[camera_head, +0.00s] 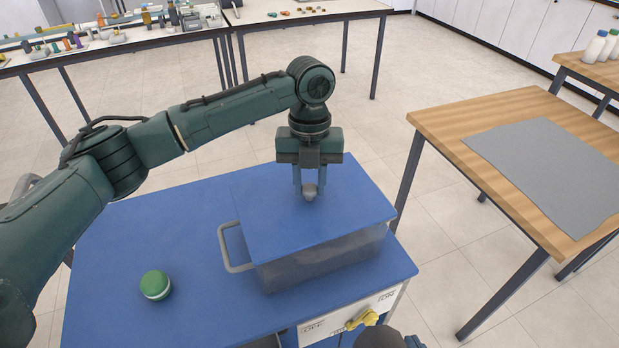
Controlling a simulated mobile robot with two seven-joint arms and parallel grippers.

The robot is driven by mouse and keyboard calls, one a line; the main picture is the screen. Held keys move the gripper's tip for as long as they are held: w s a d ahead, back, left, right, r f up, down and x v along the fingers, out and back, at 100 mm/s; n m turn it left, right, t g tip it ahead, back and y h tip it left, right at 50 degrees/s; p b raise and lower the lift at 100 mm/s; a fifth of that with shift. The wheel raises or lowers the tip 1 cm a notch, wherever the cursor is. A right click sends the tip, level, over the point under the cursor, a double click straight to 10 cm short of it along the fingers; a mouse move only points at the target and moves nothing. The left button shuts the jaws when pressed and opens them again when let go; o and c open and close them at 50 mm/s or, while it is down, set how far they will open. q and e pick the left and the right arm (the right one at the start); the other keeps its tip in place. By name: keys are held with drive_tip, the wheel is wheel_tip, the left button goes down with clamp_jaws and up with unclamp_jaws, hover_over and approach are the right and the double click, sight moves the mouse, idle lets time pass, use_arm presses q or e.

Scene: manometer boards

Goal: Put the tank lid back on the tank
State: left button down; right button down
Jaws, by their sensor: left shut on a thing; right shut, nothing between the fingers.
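The tank (325,262), a clear grey box with a grey side handle (225,250), stands on the blue bench top. The flat blue tank lid (275,222) lies over the tank's opening and looks level. I cannot tell whether it rests fully on the rim or sits slightly above it. My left gripper (309,188) points straight down, shut on the lid's grey knob (310,194). The tank's inside is hidden by the lid. A dark rounded part, perhaps of my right arm, shows at the bottom edge; no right fingers are seen.
A green and white round object (155,285) stands on the blue bench (110,250) left of the tank. A yellow valve handle (362,319) is on the bench's front panel. A wooden table (440,125) with a grey mat (555,165) stands at the right, across a floor gap.

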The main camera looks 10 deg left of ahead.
use_arm(q)
drive_tip(key=shift+f, duration=0.25)
drive_tip(key=c, duration=1)
unclamp_jaws()
drive_tip(key=shift+c, duration=0.2)
wheel_tip(320, 180, up, 13)
drive_tip(key=w, duration=0.1)
drive_tip(key=shift+w+a, duration=0.15)
drive_tip(key=shift+w, duration=0.1)
